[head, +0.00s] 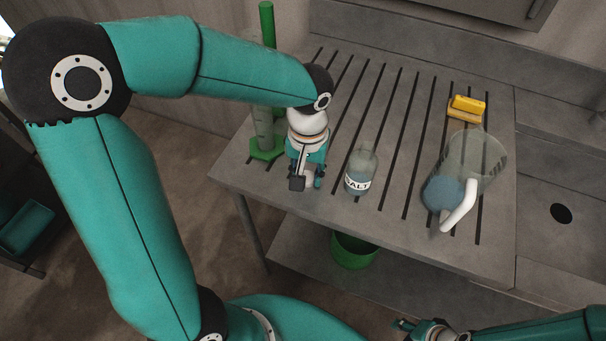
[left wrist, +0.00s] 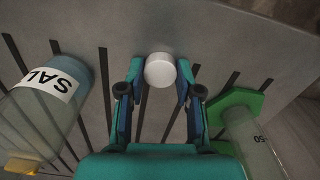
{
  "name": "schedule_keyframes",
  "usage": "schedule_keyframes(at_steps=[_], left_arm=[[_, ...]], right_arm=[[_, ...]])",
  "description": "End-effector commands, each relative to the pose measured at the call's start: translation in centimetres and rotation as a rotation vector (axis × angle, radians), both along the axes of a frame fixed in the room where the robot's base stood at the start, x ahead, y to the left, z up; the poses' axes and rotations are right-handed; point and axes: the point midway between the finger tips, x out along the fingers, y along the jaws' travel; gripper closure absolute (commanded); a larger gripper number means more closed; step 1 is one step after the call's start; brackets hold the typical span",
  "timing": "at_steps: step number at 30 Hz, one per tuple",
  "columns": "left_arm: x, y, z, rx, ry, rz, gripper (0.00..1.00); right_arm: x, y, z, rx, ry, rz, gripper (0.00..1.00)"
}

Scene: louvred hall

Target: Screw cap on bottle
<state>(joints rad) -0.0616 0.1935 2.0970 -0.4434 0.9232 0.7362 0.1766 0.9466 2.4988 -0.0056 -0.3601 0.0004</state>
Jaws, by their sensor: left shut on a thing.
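A clear glass bottle (head: 359,170) with a white SALT label and bluish contents stands upright on the slatted bench; its neck top looks bare. It also shows at the left of the left wrist view (left wrist: 70,72). My left gripper (head: 307,183) points down just left of the bottle, apart from it. Its fingers are shut on a round white cap (left wrist: 160,70), which sits between the fingertips. In the head view the cap is largely hidden by the gripper. My right gripper (head: 408,327) is at the bottom edge, far from the bottle, its fingers too small to judge.
A green-based measuring cylinder (head: 264,130) stands close behind and left of my left gripper. A clear jug (head: 478,160) with a white handle and a yellow sponge (head: 467,107) are on the right. A green bucket (head: 353,252) is below the bench's front edge.

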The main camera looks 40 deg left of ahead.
Motion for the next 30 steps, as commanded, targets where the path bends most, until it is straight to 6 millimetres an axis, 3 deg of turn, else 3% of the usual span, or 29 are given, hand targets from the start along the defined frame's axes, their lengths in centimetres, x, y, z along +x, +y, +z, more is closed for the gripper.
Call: schedule_keyframes(at_steps=[10, 17, 20, 30], left_arm=[[0.0, 0.0, 0.5, 0.000, -0.002, 0.001, 0.77], [0.1, 0.0, 2.9, -0.001, -0.005, 0.001, 0.77], [0.1, 0.0, 4.9, 0.000, -0.008, 0.001, 0.77], [0.1, 0.0, 14.2, -0.002, -0.006, 0.001, 0.77]], right_arm=[[0.0, 0.0, 0.0, 0.000, 0.000, 0.000, 0.60], [0.0, 0.0, 0.2, 0.000, 0.000, 0.000, 0.60], [0.0, 0.0, 0.3, 0.000, 0.000, 0.000, 0.60], [0.0, 0.0, 1.1, 0.000, 0.000, 0.000, 0.60]])
